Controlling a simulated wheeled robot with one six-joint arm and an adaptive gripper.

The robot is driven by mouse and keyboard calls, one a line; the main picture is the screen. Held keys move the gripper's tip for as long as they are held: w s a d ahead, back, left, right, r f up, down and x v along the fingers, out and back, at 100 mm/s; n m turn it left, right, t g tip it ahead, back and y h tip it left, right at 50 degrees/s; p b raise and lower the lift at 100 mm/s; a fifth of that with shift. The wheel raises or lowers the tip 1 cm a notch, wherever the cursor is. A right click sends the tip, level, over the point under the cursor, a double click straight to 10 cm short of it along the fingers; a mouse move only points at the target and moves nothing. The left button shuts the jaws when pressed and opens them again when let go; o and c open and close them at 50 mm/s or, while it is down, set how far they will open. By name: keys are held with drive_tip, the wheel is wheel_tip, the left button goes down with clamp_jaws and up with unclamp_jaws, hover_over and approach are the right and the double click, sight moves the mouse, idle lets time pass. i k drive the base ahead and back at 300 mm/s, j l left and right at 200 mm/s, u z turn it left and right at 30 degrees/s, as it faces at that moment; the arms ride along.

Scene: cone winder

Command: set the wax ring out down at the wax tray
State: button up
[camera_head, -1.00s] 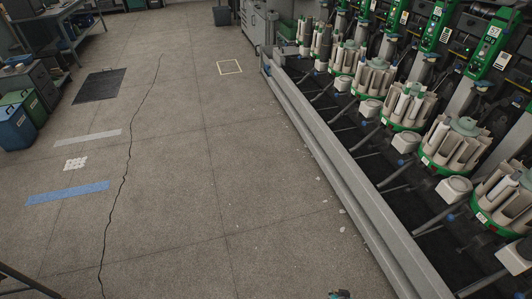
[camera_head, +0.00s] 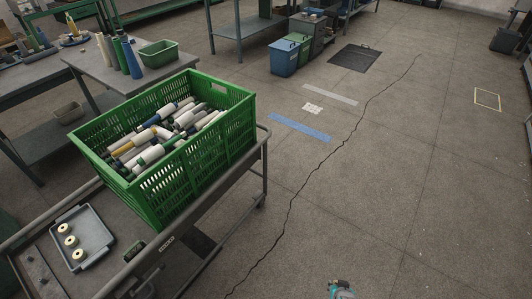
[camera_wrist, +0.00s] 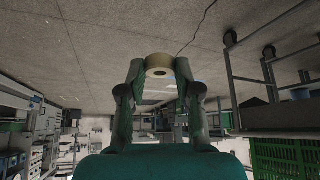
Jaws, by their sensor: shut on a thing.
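A pale cream wax ring (camera_wrist: 159,61) is held between the two fingertips of my gripper (camera_wrist: 160,74) in the wrist view. The fingers are shut on the ring from both sides, and its dark hole shows. The grey wax tray (camera_head: 98,236) lies on the cart at the lower left of the head view. Several small items lie on or by it, among them cream rings (camera_head: 70,241) in a row in the tray. Only a small teal part of my gripper shows at the bottom of the head view, well right of the tray and over the floor.
A green crate (camera_head: 215,128) full of yarn cones stands on the cart (camera_head: 178,258), behind the tray. A table (camera_head: 100,70) with cones and a green bin (camera_head: 158,53) is beyond. The floor right of the cart is clear, with a crack and blue tape (camera_head: 300,127).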

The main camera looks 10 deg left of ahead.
sight(89, 222)
drive_tip(key=u, duration=1.7)
